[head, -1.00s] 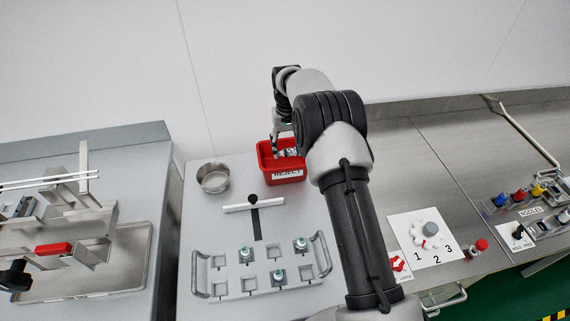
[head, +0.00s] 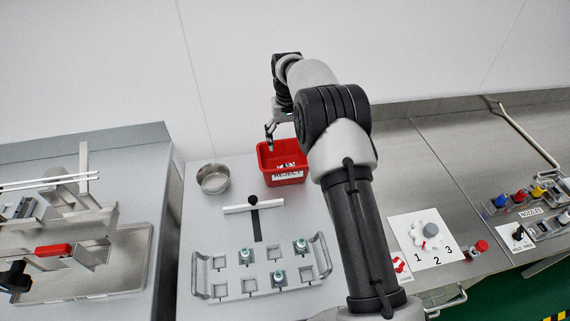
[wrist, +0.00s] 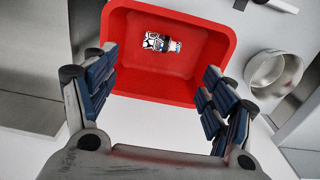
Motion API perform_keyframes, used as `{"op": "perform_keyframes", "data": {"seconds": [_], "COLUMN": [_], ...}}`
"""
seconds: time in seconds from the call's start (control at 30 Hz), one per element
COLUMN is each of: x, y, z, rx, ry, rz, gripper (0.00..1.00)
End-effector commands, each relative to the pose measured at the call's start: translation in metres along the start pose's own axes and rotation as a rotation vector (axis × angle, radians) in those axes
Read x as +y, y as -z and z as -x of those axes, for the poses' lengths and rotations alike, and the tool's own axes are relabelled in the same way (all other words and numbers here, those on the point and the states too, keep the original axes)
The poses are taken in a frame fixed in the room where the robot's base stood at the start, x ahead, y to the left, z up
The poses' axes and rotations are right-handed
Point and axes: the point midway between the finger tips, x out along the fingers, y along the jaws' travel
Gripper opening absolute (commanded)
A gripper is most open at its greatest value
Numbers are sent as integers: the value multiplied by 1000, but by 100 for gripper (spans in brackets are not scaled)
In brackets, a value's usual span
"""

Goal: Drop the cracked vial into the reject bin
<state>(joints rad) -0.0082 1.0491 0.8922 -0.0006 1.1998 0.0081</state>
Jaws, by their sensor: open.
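The red reject bin (head: 283,170) stands on the steel bench below my gripper, and its open top fills the upper middle of the wrist view (wrist: 205,88). A small vial (wrist: 162,43) with white, black and blue markings lies on its side on the bin floor, apart from my fingers. A crack is too small to make out. My gripper (wrist: 153,95) is open and empty above the bin's near rim, with its blue-padded fingers spread wide. In the head view my gripper (head: 270,138) is raised at the bin's back left edge.
A round metal bowl (head: 213,179) stands left of the bin. A metal rack (head: 262,280) with several teal-capped vials stands in front, behind it a white bar with a black knob (head: 253,199). A numbered dial panel (head: 425,240) is to the right.

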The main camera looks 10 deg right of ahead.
Motion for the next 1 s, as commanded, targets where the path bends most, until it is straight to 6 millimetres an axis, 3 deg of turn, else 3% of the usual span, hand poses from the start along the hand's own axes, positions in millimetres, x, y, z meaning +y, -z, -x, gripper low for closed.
{"op": "perform_keyframes", "data": {"seconds": [0.2,0.4,1.0], "x": [0,0,0], "y": [1,0,-1], "z": [48,75,85], "rx": [3,2,3], "ry": [0,0,0], "rz": [0,0,0], "gripper": [77,77,77]}}
